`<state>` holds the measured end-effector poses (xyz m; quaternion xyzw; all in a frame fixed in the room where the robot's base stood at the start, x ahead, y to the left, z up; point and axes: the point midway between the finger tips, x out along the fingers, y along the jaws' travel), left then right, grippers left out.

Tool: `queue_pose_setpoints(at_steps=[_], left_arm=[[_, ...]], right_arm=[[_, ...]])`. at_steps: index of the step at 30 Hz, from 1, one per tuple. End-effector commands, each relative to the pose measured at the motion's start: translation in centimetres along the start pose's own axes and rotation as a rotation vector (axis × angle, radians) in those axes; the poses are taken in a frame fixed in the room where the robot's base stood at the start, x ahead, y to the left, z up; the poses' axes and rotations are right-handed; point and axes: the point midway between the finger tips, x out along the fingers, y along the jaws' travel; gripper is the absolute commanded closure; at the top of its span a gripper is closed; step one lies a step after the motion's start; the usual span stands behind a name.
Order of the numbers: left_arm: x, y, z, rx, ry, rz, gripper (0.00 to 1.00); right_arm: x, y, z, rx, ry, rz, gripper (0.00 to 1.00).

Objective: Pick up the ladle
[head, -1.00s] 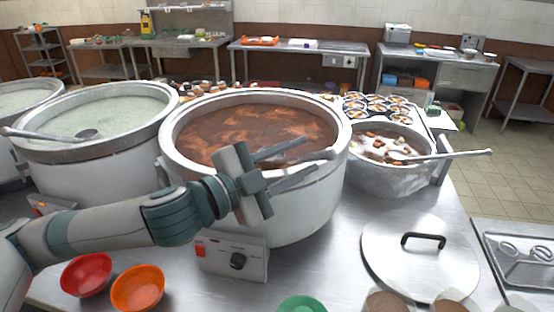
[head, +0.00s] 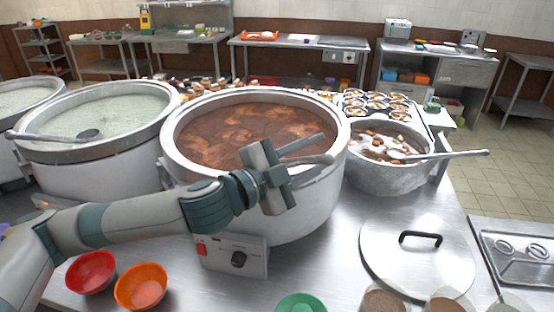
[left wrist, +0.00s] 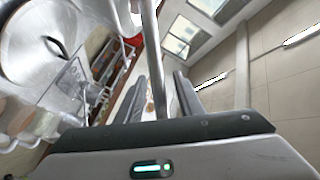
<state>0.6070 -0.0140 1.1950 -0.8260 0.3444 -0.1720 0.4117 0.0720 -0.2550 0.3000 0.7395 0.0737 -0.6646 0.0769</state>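My left gripper (head: 305,157) is over the near right rim of the middle pot (head: 335,190), which holds reddish-brown broth. The ladle handle (head: 318,159) runs out over that rim beside the fingers; its bowl is not visible in the head view. In the left wrist view a thin metal handle (left wrist: 158,85) stands between the two parted fingers, with gaps showing on both sides. The left gripper is open around it. My right gripper is not in view.
Another ladle (head: 60,137) rests across the left white-congee pot (head: 95,152). A third (head: 445,155) lies in the metal bowl (head: 390,178) at right. A lid (head: 415,262), red bowl (head: 90,272) and orange bowl (head: 140,287) are on the counter.

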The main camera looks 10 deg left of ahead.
Motion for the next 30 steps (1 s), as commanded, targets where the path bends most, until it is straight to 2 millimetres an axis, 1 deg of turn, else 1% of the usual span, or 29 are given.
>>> queue_pose_setpoints(at_steps=[7, 8, 9, 11, 12, 30], left_arm=[[-0.02, -0.01, 0.0, 0.0, 0.0, 0.0, 0.66], [-0.02, -0.01, 0.0, 0.0, 0.0, 0.0, 0.73], [-0.03, -0.01, 0.0, 0.0, 0.0, 0.0, 0.83], [-0.03, -0.01, 0.0, 0.0, 0.0, 0.0, 0.97], [-0.03, -0.01, 0.0, 0.0, 0.0, 0.0, 1.0], [-0.03, 0.02, 0.0, -0.001, 0.0, 0.001, 1.0]], right_arm=[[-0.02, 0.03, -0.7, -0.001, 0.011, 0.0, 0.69], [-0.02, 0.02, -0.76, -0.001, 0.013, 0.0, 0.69], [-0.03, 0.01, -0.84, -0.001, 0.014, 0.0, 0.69], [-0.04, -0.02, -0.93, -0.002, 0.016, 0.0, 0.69], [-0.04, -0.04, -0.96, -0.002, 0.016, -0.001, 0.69], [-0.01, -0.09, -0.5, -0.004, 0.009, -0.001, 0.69]])
